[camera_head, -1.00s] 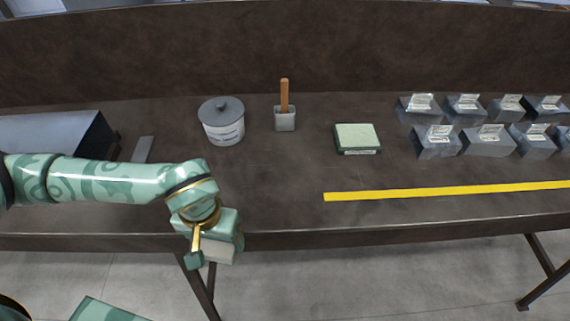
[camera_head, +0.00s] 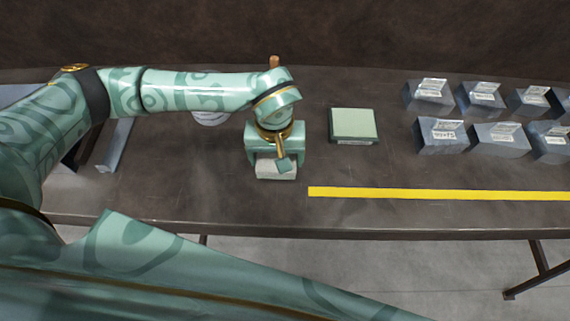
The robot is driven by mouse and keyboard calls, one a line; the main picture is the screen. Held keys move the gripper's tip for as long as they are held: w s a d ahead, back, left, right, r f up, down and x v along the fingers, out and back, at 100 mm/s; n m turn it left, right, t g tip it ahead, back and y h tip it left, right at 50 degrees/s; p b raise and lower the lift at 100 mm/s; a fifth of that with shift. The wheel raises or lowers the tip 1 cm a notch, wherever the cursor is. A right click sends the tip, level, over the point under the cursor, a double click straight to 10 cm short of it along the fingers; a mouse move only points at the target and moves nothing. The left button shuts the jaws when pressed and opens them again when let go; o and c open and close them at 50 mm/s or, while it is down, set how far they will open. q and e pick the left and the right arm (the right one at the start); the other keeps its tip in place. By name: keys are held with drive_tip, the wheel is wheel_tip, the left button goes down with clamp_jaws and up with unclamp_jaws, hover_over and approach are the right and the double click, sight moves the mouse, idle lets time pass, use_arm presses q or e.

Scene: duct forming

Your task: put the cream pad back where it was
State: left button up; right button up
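A pale, cream-grey block, which I take for the cream pad (camera_head: 270,170), is held under my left gripper (camera_head: 276,164). The gripper points down, with one finger across the block's near side; the far finger is hidden. The gripper and block are over the table's front half, left of the yellow strip's end. Whether the block touches the table, I cannot tell. A pale green pad (camera_head: 354,124) on a dark green base lies on the table to the right of the gripper. My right gripper is not in view.
Several grey blocks with white labels (camera_head: 441,135) stand in two rows at the right. A yellow strip (camera_head: 430,194) runs along the table's (camera_head: 220,190) front. A grey pot (camera_head: 209,118) and a wooden handle (camera_head: 273,62) are mostly hidden behind my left arm.

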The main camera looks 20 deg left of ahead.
use_arm(q)
drive_tip(key=shift+w+d+f, duration=0.4)
drive_tip(key=shift+d+f, duration=0.05)
drive_tip(key=shift+f, duration=0.3)
drive_tip(key=f, duration=0.1)
drive_tip(key=f+b, duration=0.1)
drive_tip(key=f, duration=0.1)
drive_tip(key=shift+w+d+f+b, duration=0.15)
drive_tip(key=shift+d+f+b, duration=0.1)
drive_tip(key=shift+f+b, duration=0.05)
drive_tip(key=shift+f, duration=0.1)
drive_tip(key=shift+f, duration=0.15)
drive_tip(key=o, duration=1)
wheel_tip(320, 180, up, 12)
drive_tip(key=p, duration=0.3)
drive_tip(key=shift+r, duration=0.2)
